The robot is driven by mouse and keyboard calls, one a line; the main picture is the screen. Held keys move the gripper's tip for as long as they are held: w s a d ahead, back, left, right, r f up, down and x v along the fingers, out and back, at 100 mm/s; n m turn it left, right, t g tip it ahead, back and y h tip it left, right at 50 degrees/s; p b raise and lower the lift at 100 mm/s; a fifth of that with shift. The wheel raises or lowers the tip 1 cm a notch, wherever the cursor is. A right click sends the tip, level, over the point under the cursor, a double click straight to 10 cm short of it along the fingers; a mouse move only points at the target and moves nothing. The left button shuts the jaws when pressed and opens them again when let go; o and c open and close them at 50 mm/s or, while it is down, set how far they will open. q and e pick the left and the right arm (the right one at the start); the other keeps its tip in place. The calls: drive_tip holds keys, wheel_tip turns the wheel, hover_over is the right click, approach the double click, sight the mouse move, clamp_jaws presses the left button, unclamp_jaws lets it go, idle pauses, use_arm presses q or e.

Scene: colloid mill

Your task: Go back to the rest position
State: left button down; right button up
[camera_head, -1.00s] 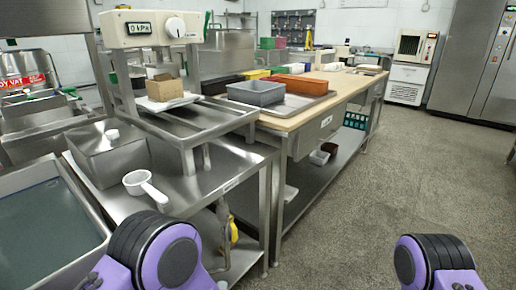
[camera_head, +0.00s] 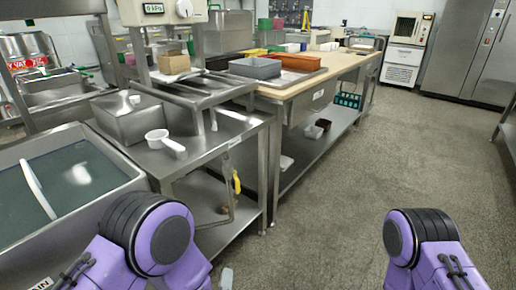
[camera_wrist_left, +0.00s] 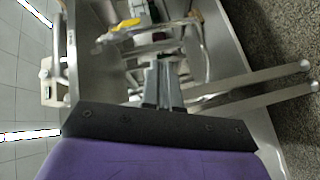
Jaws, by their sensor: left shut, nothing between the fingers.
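My left gripper (camera_wrist_left: 163,82) shows in the left wrist view, its fingers together with nothing between them. Behind it are metal frame parts and a yellow handle (camera_wrist_left: 125,27); I cannot tell any contact. In the head view my purple arms show at the bottom left and bottom right. A small pale piece at the bottom edge, beside my left arm, is probably the tip of my left gripper (camera_head: 226,278). My right gripper is out of view.
A steel bench (camera_head: 215,145) stands ahead with a white scoop (camera_head: 160,138) and a steel box (camera_head: 128,118). A basin (camera_head: 75,185) is close at left. A wooden-topped table (camera_head: 320,75) holds a grey tray (camera_head: 255,68). Open floor (camera_head: 400,150) lies right.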

use_arm(q)
drive_tip(key=s+a+f+m+g+y, duration=0.2)
drive_tip(key=s+a+f+m+g, duration=0.3)
drive_tip(key=s+a+f, duration=0.45)
drive_tip(key=s+a+f+m+g+y, duration=0.1)
drive_tip(key=s+a+f+m+g, duration=0.1)
drive_tip(key=s+a+f+g, duration=0.75)
drive_tip(key=s+a+r+p, duration=0.1)
drive_tip(key=s+r+p, duration=0.1)
drive_tip(key=r+p, duration=1)
drive_tip(key=s+a+r+t+p, duration=0.1)
drive_tip(key=s+r+p, duration=0.1)
drive_tip(key=r+p, duration=1)
wheel_tip(320, 180, up, 4)
drive_tip(key=shift+a+f+y+p, duration=0.1)
drive_tip(key=shift+a+y+p, duration=0.2)
drive_tip(key=shift+a+p, duration=0.1)
